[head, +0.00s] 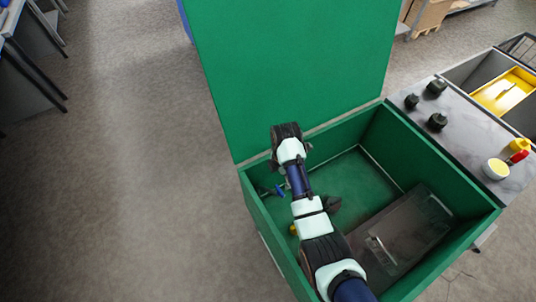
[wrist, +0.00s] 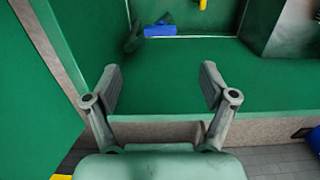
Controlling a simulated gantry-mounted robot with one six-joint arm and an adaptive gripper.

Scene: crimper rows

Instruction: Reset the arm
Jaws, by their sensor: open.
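My gripper (wrist: 161,84) is open in the wrist view, its two fingers spread wide with nothing between them. In the head view my arm reaches over a green box (head: 474,218) with a tall raised green lid (head: 295,70). The gripper's fingers are not clear in that view. A tool with a blue part (head: 279,190) lies inside the box near its left wall; the blue part also shows in the wrist view (wrist: 160,31), ahead of the fingers and apart from them. A yellow piece (head: 293,229) is partly hidden by my arm.
A grey translucent bin (head: 410,235) sits in the box's right part. The floor (head: 130,180) left of the box is clear.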

